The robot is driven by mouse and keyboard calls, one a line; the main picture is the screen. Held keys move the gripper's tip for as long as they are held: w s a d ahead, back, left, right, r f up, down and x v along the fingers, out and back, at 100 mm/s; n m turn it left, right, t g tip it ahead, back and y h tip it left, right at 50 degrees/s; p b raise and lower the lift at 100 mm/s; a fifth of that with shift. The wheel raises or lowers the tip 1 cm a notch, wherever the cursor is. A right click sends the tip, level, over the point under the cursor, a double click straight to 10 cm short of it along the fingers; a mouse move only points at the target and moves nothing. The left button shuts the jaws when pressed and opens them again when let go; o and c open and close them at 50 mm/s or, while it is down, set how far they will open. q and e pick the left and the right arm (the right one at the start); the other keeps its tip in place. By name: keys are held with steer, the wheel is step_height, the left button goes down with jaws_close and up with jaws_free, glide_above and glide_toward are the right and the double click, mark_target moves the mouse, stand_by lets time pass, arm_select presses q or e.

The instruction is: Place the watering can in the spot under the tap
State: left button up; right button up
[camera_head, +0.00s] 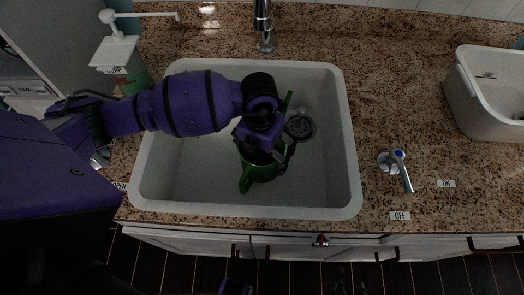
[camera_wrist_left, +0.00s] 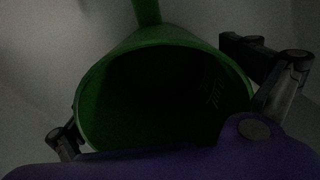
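The green watering can (camera_head: 259,172) is in the white sink, below my left gripper (camera_head: 264,152). One green part points up toward the tap and another toward the sink's front. In the left wrist view the can's round, dark opening (camera_wrist_left: 165,95) faces the camera. My left gripper's fingers are on either side of its rim, close to it. I cannot tell whether they press on it, or whether the can rests on the sink floor. The tap (camera_head: 264,25) is at the sink's back edge, behind the can. Dark parts, possibly my right gripper (camera_head: 350,281), show at the bottom edge, unclear.
The sink (camera_head: 315,190) has a drain (camera_head: 300,127) right of the can. A soap dispenser (camera_head: 118,52) stands at back left. A tap lever (camera_head: 400,170) sits on the counter between ON and OFF labels. A white basin (camera_head: 462,95) is at far right.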

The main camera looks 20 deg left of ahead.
arm_select(q)
steer(key=shift+r, duration=0.1)
arm_select(e)
steer(key=shift+w, duration=0.1)
arm_select(q)
steer(key=shift+r, duration=0.25)
step_height(320, 180, up, 7)
arm_select(e)
steer(key=shift+a+r, duration=0.1)
steer(key=shift+r, duration=0.1)
stand_by(0.4)
arm_select(q)
steer(key=shift+r, duration=0.1)
arm_select(e)
steer(key=shift+w, duration=0.15)
